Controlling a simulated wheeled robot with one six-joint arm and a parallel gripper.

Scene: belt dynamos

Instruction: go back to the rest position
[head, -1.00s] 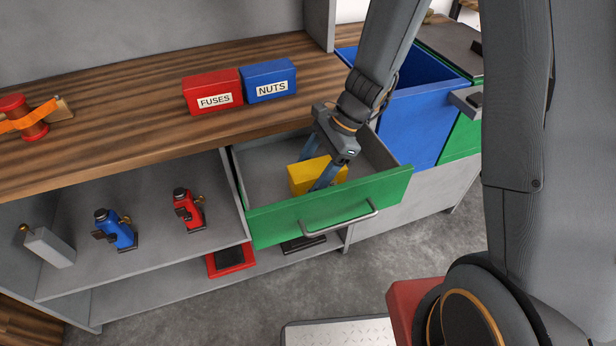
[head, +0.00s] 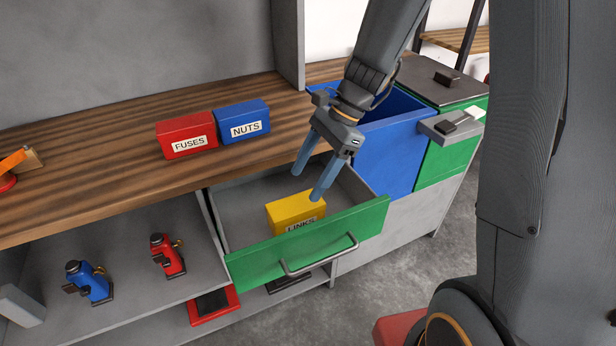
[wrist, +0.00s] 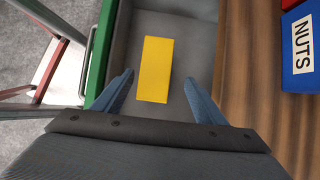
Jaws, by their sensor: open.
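My gripper (head: 308,178) is open and empty above the open drawer with the green front (head: 310,240). Its two blue fingers are spread apart and point down. A yellow box labelled LINKS (head: 296,209) lies in the drawer, below the fingers. In the wrist view the yellow box (wrist: 155,69) lies on the grey drawer floor, ahead of the fingertips and clear of them.
A red FUSES box (head: 187,135) and a blue NUTS box (head: 243,121) stand on the wooden worktop. A blue open bin (head: 392,150) is right of the drawer. Blue (head: 88,282) and red (head: 167,256) devices stand on the shelf below.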

